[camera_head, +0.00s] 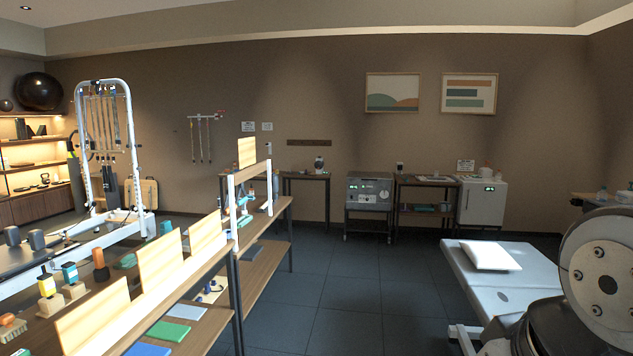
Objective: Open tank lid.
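No tank is plainly marked as such. A white box-shaped unit (482,203) with a small green display stands at the far wall, right of centre. Its flat top looks closed, with small items on or behind it. Left of it, a grey box-shaped unit (369,191) with a display and knobs stands on a dark stand; its top also looks closed. I cannot tell which of the two is the tank. Part of my arm fills the lower right, far from both units. My gripper is not in view.
A padded treatment table (492,285) with a white pillow (490,256) stands at right. A long wooden shelf unit (262,262) with small items runs along the left, beside a white-framed reformer tower (130,150). Dark tiled floor (355,285) lies open between them.

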